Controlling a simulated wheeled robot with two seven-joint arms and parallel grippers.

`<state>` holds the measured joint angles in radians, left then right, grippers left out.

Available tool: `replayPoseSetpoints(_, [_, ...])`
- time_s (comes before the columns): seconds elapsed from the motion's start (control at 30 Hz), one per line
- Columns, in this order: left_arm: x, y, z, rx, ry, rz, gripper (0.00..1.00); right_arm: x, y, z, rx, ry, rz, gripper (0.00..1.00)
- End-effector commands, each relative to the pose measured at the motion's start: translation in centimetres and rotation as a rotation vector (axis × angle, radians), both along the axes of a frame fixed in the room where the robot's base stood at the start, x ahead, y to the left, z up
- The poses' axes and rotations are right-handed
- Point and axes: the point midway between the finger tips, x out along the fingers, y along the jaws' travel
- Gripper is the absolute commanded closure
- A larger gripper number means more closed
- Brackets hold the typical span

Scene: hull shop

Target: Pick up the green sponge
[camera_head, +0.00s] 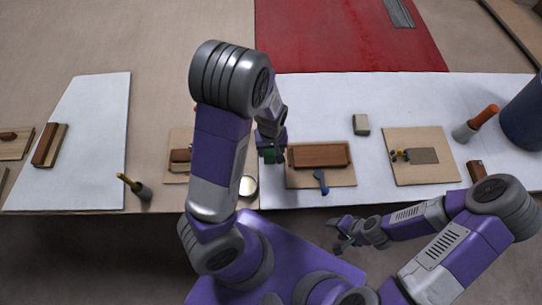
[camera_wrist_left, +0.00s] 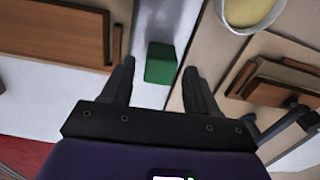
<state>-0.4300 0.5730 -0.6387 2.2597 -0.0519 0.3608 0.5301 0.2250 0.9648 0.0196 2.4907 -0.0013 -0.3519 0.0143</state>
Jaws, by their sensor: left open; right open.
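The green sponge (camera_wrist_left: 160,63) is a small green block on the white table surface in the left wrist view. In the head view only a dark green bit of the sponge (camera_head: 270,156) shows, mostly hidden by my left gripper. My left gripper (camera_head: 274,153) is open above the sponge. In the left wrist view its two fingers (camera_wrist_left: 159,72) stand on either side of the sponge in the picture, with gaps on both sides; the height gap is hard to tell. My right gripper (camera_head: 343,236) is open and empty, in front of the table's near edge.
A brown block on a board (camera_head: 320,155) lies right of the sponge, with a blue-handled tool (camera_head: 321,181) by it. A round pale-topped container (camera_head: 248,186) stands near the front edge. A grey-beige block (camera_head: 361,125) and a dark blue bin (camera_head: 524,118) are farther right.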

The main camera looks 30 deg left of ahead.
Motion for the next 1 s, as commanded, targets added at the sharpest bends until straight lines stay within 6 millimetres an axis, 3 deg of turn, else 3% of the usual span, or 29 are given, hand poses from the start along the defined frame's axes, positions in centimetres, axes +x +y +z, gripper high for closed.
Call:
replayPoseSetpoints(0.37, [-0.2,0.2,-3.8,0.001,0.003,0.002,0.40,0.0,0.0,-1.5,0.000,-0.001,0.000,0.43])
replayPoseSetpoints(0.6, [-0.3,0.4,-7.3,0.001,0.003,0.001,0.40,0.0,0.0,-2.9,0.000,-0.001,0.000,0.43])
replayPoseSetpoints(0.83, [-0.2,0.3,-7.5,0.001,-0.001,0.000,0.40,0.0,0.0,-2.8,0.000,0.000,0.000,0.43])
replayPoseSetpoints(0.87, [-0.2,0.3,-7.5,0.001,-0.001,0.000,0.42,0.0,0.0,-2.8,0.000,0.000,0.000,0.43])
replayPoseSetpoints(1.0, [-0.2,0.3,-7.5,0.001,-0.001,0.000,0.63,0.0,0.0,-2.8,0.000,0.000,0.000,0.43])
